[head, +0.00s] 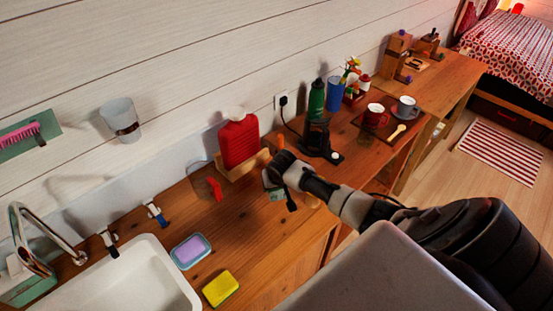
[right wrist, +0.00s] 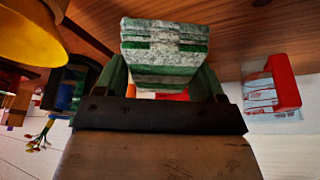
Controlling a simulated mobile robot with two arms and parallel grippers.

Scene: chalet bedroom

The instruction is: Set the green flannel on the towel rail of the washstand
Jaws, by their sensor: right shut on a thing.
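The green flannel (right wrist: 165,45) is a folded block with mottled green and white layers in the right wrist view. It sits between the two fingers of my right gripper (right wrist: 164,82), which is shut on it. In the head view the right gripper (head: 277,186) is above the wooden washstand top (head: 245,215), in front of the red hot-water bottle; only a small pale green part of the flannel (head: 268,181) shows there. I cannot make out the towel rail in either view. My left gripper is not in view.
A white basin (head: 135,280), soap dish (head: 190,251) and yellow sponge (head: 221,288) are at left. The red hot-water bottle (head: 239,142) stands behind my gripper. A green bottle (head: 316,101), blue cup (head: 334,94) and mugs on a tray (head: 371,130) stand farther right.

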